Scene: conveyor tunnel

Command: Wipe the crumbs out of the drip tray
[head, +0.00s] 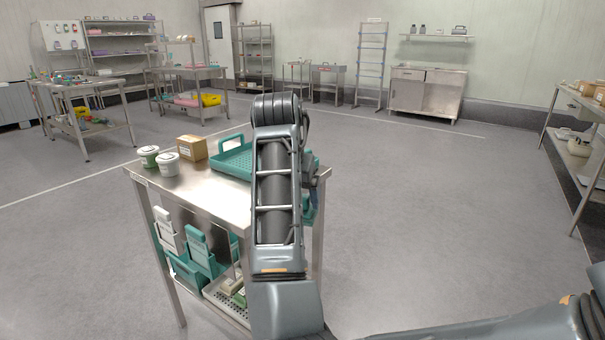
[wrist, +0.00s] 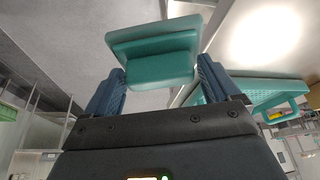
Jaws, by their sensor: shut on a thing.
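In the wrist view, my gripper (wrist: 161,68) is shut on a teal tool (wrist: 155,45), a block with a wider flat plate beyond the fingers. In the head view my arm hides the gripper; only a bit of teal (head: 309,208) shows to the right of the arm, by the table edge. A teal tray (head: 232,165) with a raised handle and a patterned floor lies on the steel table, partly behind my arm. It also seems to show at the right of the wrist view (wrist: 262,92). I cannot make out crumbs, nor be sure this is the drip tray.
Teal and white holders hang below, above a pale perforated tray (head: 228,308). The floor to the right is clear up to another table (head: 575,105).

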